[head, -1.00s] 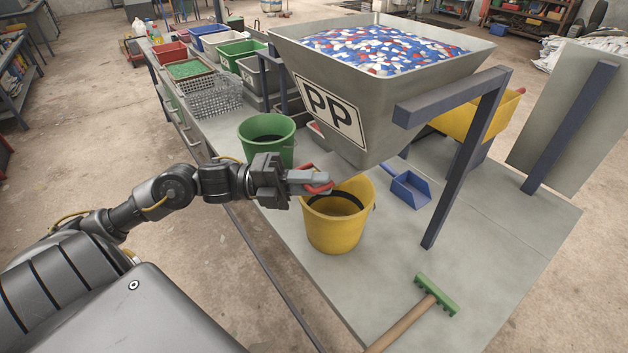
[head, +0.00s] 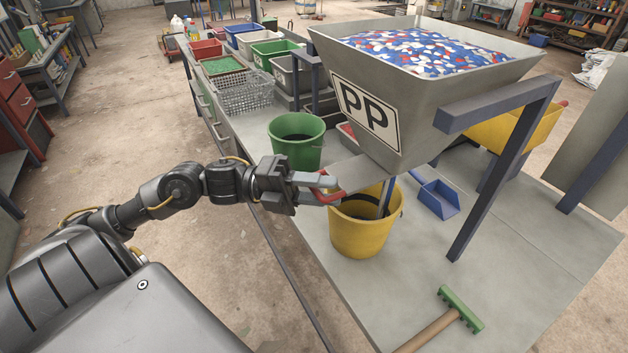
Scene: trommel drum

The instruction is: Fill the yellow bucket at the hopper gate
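The grey hopper (head: 430,115) with a "PP" label holds blue, white and red flakes (head: 430,50). Its gate plate (head: 352,172) sticks out to the left below the hopper, with a red handle (head: 326,188) at its end. My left gripper (head: 322,189) has its fingers around this handle and looks shut on it. The yellow bucket (head: 360,236) stands upright on the bench under the hopper outlet, just below and right of the gripper. A narrow bluish stream (head: 386,197) runs from the outlet into the bucket. The fill level is hard to see. My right gripper is out of view.
A green bucket (head: 297,150) stands just behind my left gripper. A blue scoop (head: 440,200) lies right of the yellow bucket, near a dark frame post (head: 490,200). A green-headed rake (head: 460,309) lies at the bench front. Bins line the back left.

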